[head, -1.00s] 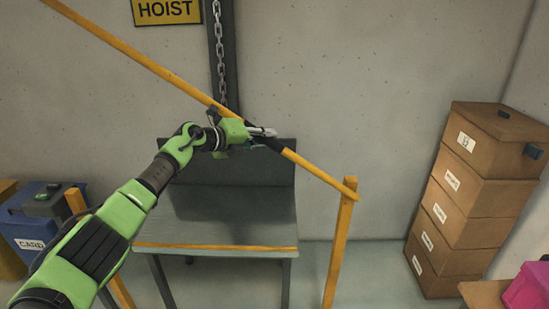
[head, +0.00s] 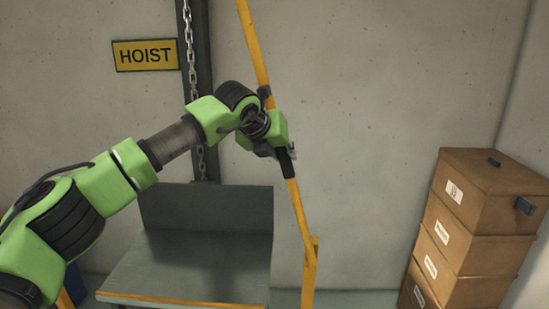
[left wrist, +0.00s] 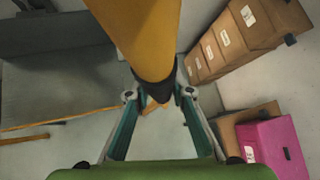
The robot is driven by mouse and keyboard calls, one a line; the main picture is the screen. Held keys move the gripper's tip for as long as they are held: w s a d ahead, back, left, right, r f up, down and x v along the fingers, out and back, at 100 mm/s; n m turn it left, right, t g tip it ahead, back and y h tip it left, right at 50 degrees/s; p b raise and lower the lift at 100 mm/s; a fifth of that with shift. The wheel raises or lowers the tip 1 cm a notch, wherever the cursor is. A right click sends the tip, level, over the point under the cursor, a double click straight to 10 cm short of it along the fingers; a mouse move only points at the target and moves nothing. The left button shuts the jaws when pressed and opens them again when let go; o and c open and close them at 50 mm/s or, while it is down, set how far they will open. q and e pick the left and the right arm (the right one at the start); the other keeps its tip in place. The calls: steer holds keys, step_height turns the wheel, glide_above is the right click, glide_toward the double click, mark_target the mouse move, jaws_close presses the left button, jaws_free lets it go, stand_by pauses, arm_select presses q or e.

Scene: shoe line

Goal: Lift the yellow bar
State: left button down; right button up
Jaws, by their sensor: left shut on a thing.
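The yellow bar (head: 254,45) stands steeply tilted, its upper part running out of the top of the head view. Its lower end meets the top of a yellow post (head: 309,278). My left gripper (head: 285,162) is shut on the bar partway along its length. In the left wrist view the bar (left wrist: 142,38) fills the top middle and runs between the fingers (left wrist: 158,98). The fingers partly hide the bar where they hold it. My right gripper is not in view.
A dark table with a back panel (head: 208,222) stands behind, at lower left. A chain (head: 188,50) hangs by a HOIST sign (head: 146,55) on the wall. Stacked brown boxes (head: 480,214) stand at right. A pink bin (left wrist: 270,148) shows in the left wrist view.

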arm_select(q)
steer(key=shift+d+f, duration=0.1)
steer(key=shift+d, duration=0.25)
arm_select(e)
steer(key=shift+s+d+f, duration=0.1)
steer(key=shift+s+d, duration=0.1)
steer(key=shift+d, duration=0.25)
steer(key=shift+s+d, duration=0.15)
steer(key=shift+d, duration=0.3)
arm_select(q)
steer(key=c, duration=1.8)
jaws_free()
steer(key=shift+c, duration=0.2)
steer(key=shift+o, duration=0.3)
steer(key=v, duration=1.2)
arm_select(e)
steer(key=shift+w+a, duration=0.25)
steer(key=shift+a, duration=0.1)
arm_select(q)
steer(key=shift+d, duration=0.2)
